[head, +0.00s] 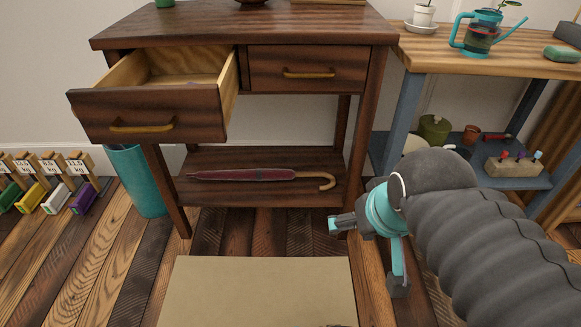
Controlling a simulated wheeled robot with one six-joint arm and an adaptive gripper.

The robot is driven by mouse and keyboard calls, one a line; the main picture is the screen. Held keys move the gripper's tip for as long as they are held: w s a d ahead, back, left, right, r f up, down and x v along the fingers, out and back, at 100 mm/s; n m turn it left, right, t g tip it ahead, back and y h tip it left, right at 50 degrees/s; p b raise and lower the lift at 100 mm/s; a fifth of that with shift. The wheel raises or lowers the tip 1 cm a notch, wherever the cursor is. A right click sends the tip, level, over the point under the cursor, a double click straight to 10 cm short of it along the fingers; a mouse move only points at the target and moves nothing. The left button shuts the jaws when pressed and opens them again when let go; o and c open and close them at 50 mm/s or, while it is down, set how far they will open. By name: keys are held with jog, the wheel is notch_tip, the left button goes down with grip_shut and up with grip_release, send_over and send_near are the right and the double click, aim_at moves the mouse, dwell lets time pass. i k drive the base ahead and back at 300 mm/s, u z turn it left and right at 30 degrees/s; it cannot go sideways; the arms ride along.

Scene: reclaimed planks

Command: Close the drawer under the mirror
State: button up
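The left drawer (150,116) of a dark wood console table (240,27) is pulled well out, and its pale inside shows. It has a brass-coloured handle (142,127). The right drawer (306,69) is shut. No mirror is in view, so I cannot tell from this frame which drawer is under it. My gripper (367,257) is at the lower right, in front of the table's right leg and apart from both drawers. Its two fingers are spread wide with nothing between them.
A closed umbrella (245,176) lies on the table's lower shelf (215,160). A teal bin (137,180) stands by the left leg. A tan box or mat (258,290) is in front. A potting bench (480,55) with pots stands right.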

aim_at(144, 98)
jog(key=u, duration=2.6)
jog(key=k, duration=0.85)
jog(key=z, duration=1.05)
jog(key=i, duration=0.5)
jog(key=u, duration=0.1)
